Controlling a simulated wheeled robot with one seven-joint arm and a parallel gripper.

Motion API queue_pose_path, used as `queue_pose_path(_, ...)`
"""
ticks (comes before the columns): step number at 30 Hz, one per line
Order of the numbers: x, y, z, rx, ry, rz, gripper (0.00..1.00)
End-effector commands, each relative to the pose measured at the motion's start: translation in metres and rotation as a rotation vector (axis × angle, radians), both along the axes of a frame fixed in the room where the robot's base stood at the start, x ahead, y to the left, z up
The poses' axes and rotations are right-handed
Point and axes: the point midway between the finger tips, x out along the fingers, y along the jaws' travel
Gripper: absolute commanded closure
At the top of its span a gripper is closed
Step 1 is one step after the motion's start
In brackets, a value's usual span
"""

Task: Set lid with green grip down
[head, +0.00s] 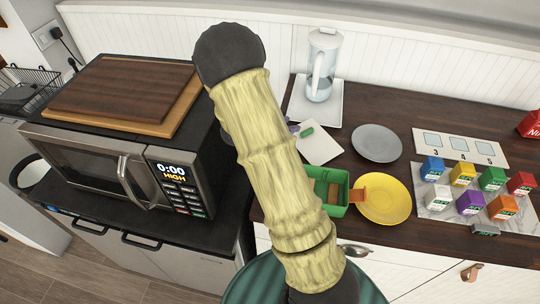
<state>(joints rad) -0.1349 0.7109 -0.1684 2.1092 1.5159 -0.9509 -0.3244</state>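My arm crosses the middle of the head view from the bottom edge up to a dark rounded joint, and my gripper does not show. A flat white square piece (322,148) lies on the dark wooden counter just right of my arm, its left part hidden. A small green bar (307,132) shows at its upper edge. I cannot tell whether these form the lid with the green grip. A small purple piece (293,128) is beside them, partly behind my arm. What my gripper holds, if anything, is hidden.
A green box (343,198) with brown contents touches my arm's outline. Around it are a yellow plate (383,213), a grey plate (377,143), a jug (321,65) on a white tray, and several coloured cartons (470,202). A microwave (95,165) bearing wooden boards (122,88) stands left.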

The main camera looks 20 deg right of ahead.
Motion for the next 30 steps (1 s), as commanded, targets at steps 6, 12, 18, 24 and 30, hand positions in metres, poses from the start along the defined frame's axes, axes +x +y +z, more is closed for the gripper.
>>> queue_pose_path(6,0.025,0.049,0.019,0.219,-0.014,0.358,0.64)
queue_pose_path(12,0.007,0.116,0.035,0.412,0.089,0.715,0.64)
queue_pose_path(18,-0.058,0.167,0.046,0.537,0.316,1.014,0.64)
queue_pose_path(24,-0.143,0.181,0.051,0.568,0.622,1.199,0.64)
queue_pose_path(30,-0.178,0.175,0.051,0.556,0.766,1.24,0.64)
